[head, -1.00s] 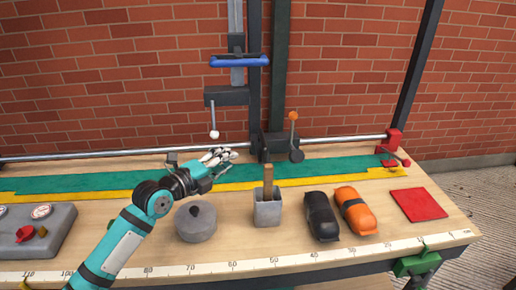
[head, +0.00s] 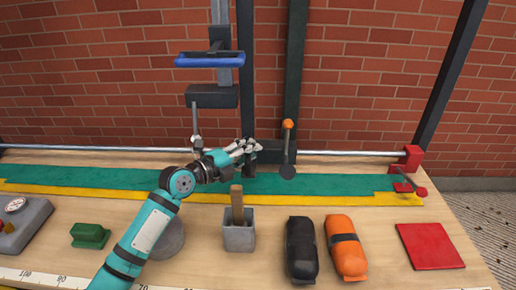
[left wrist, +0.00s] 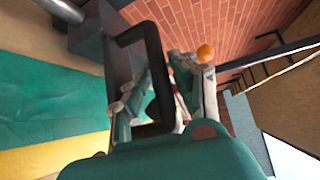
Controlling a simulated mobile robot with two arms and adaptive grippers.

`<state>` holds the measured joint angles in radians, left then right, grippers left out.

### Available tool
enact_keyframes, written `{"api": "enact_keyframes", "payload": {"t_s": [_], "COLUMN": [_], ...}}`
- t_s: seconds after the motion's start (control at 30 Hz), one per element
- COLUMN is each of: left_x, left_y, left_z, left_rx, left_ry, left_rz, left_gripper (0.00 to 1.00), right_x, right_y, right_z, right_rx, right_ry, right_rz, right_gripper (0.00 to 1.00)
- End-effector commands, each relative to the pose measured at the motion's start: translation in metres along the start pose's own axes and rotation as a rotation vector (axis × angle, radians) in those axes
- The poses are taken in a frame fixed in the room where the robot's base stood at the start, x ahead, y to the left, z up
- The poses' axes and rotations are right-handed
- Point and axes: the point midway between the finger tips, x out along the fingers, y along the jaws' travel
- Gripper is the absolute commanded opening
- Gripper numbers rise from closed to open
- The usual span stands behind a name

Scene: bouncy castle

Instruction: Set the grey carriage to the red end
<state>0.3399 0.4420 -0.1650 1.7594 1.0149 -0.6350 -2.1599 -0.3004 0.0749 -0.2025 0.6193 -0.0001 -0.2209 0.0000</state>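The dark grey carriage (head: 270,153) sits on the silver rail (head: 345,153) right of the middle, with an orange-knobbed lever (head: 288,125) standing on it. The red end (head: 412,158) is the red block at the rail's right end, some way from the carriage. My left gripper (head: 246,148) is at the carriage's left side; its white fingers look spread, and contact is unclear. In the left wrist view its fingers (left wrist: 165,98) are apart, close to the dark carriage body (left wrist: 95,35) and the orange knob (left wrist: 205,53). My right gripper is not in view.
A grey column with a blue handle (head: 209,60) rises behind my arm. A grey cup (head: 238,236), black (head: 301,248) and orange (head: 346,247) bundles and a red mat (head: 430,246) lie in front. The rail right of the carriage looks clear.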

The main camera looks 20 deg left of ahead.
Motion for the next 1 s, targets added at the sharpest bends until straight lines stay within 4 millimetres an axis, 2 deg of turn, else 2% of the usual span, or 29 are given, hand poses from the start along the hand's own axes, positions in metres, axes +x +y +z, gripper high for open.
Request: {"api": "enact_keyframes", "payload": {"t_s": [0.27, 0.47, 0.5, 0.87, 1.0], "left_x": [0.000, 0.000, 0.000, 0.001, 0.014], "left_y": [0.000, 0.001, 0.001, 0.001, -0.003], "left_z": [0.000, 0.000, 0.000, -0.001, -0.014], "left_rx": [0.000, 0.000, 0.000, -0.002, -0.002], "left_ry": [0.000, 0.000, 0.001, 0.002, 0.005], "left_rz": [0.000, 0.000, 0.001, 0.003, 0.002], "left_gripper": [0.27, 0.02, 0.00, 0.00, 0.00], "right_x": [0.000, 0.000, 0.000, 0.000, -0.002], "right_y": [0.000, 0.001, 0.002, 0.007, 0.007], "right_z": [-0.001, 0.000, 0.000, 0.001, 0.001], "right_rx": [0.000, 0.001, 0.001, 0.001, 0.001], "right_ry": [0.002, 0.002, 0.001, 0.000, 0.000], "right_rz": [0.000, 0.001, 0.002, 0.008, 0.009], "right_gripper": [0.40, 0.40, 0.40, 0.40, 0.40]}}
